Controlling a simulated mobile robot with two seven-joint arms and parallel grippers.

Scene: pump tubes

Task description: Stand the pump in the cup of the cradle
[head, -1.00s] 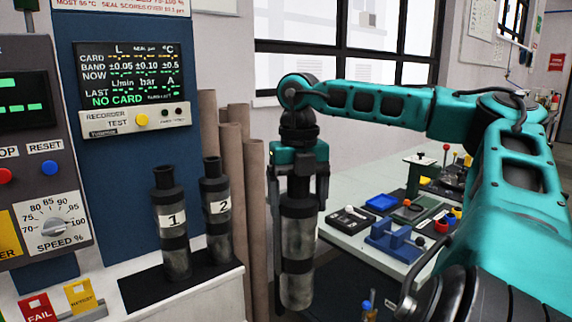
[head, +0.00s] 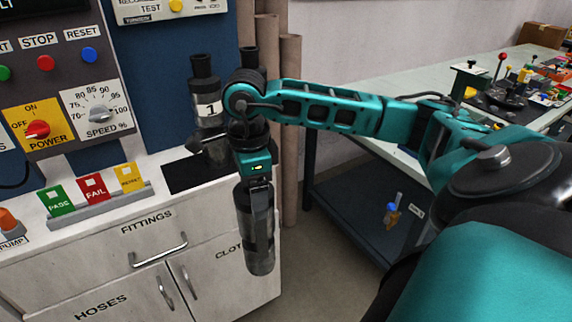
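My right gripper (head: 256,182) points down in front of the white cabinet. It is shut on the top of a dark grey cylindrical pump (head: 258,235), which hangs nearly upright in the air, clear of the worktop. The fingers are mostly hidden by the gripper body and the pump. My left gripper is not in view. I cannot make out the cradle or its cup.
Tube 1 (head: 206,82) and a second tube (head: 249,57), partly behind my arm, stand on the cabinet top. PASS, FAIL and yellow cards (head: 93,188) stand left. A table (head: 520,75) with several small items lies back right. Floor (head: 325,270) shows between.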

